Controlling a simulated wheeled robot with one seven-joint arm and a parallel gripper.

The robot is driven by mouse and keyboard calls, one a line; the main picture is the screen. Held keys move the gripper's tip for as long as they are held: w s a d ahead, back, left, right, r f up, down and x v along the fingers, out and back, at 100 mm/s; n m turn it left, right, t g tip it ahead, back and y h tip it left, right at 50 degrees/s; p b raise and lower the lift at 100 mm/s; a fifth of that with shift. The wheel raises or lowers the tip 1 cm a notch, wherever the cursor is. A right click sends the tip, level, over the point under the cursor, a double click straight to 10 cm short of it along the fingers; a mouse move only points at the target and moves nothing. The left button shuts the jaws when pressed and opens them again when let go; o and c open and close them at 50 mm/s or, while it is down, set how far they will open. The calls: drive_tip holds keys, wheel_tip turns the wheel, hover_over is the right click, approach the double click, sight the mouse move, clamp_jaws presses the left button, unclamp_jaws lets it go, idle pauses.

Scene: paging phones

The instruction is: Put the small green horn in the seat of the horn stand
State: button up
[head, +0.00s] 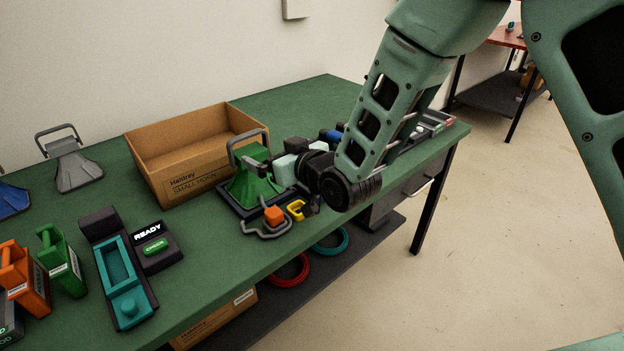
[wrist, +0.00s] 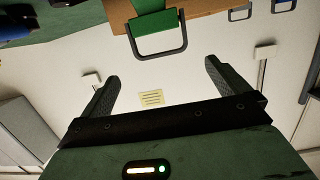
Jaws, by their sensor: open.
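The green horn (head: 250,186), a flared body with a grey loop handle (head: 250,135), is upright on a dark square base (head: 230,208), which appears to be the horn stand. Whether it sits fully in a seat is hidden. In the wrist view, which is upside down, the green horn (wrist: 155,22) and its handle show at the top, beyond the fingertips. My gripper (head: 281,187) is just right of the horn. It also shows in the wrist view (wrist: 161,72), open, with nothing between its fingers.
A cardboard box (head: 160,155) stands behind the horn. A grey horn (head: 74,172) and a blue horn (head: 10,200) stand at left. An orange block with grey loops (head: 273,216) and a yellow piece (head: 295,209) lie in front. A teal-trayed device (head: 118,265) is front left.

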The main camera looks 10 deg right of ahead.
drive_tip(key=s+d+g+h, duration=0.2)
drive_tip(key=s+d+g, duration=0.2)
drive_tip(key=s, duration=0.7)
drive_tip(key=s+d+r+g+h, duration=0.1)
drive_tip(key=s+d+g+h, duration=0.2)
drive_tip(key=s+d, duration=0.3)
drive_tip(key=s+d+r+g+h, duration=0.1)
drive_tip(key=s+d+g+h, duration=0.2)
drive_tip(key=s, duration=1.3)
drive_tip(key=d+g, duration=0.1)
drive_tip(key=g, duration=0.2)
drive_tip(key=shift+s+d+n, duration=0.3)
drive_tip(key=shift+s+d, duration=0.1)
drive_tip(key=shift+r+p, duration=0.7)
drive_tip(key=shift+p, duration=0.05)
